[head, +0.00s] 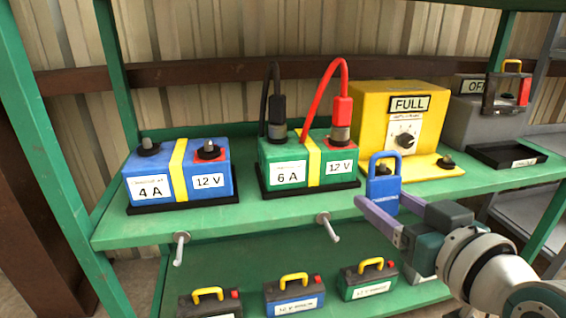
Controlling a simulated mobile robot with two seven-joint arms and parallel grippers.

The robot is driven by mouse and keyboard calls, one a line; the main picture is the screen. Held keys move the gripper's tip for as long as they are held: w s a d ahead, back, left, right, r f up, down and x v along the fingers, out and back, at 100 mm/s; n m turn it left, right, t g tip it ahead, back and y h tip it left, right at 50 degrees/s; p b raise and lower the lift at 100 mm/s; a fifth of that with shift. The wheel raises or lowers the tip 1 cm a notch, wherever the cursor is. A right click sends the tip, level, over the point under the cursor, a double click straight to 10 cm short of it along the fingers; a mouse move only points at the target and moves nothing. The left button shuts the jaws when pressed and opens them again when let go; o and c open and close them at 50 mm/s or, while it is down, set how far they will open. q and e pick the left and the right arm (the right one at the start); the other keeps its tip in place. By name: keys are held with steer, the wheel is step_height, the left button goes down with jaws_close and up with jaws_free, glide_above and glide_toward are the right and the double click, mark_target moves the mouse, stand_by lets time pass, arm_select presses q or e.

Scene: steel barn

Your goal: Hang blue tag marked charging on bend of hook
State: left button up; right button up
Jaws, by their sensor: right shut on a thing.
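The blue tag (383,190) has a loop at its top and white lettering that looks like "CHARGING". My right gripper (379,203) is shut on the tag's lower part and holds it upright in front of the shelf's front edge. Two pale metal hooks stick out from that edge: one hook (328,229) below the green 6 A battery, and another hook (180,249) below the blue 4 A battery. The tag is apart from both, up and to the right of the nearer hook. Both hooks look bare. My left gripper is out of view.
On the green shelf (270,222) stand a blue battery (177,170), a green battery (282,155) with black and red cables, a yellow charger (432,110) marked FULL and a grey unit (468,122). Several small batteries with yellow handles stand on the lower shelf.

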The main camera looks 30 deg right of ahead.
step_height(320, 180, down, 16)
steer(key=a+b, duration=0.3)
steer(key=b, duration=0.9)
steer(key=f+b+x, duration=0.1)
steer(key=b+x, duration=0.6)
steer(key=x, duration=0.2)
steer(key=shift+d+f+m+h, duration=0.2)
steer(key=shift+m+h, duration=0.1)
steer(key=shift+w, duration=0.15)
steer(key=o, duration=1.1)
steer(key=shift+c, duration=0.2)
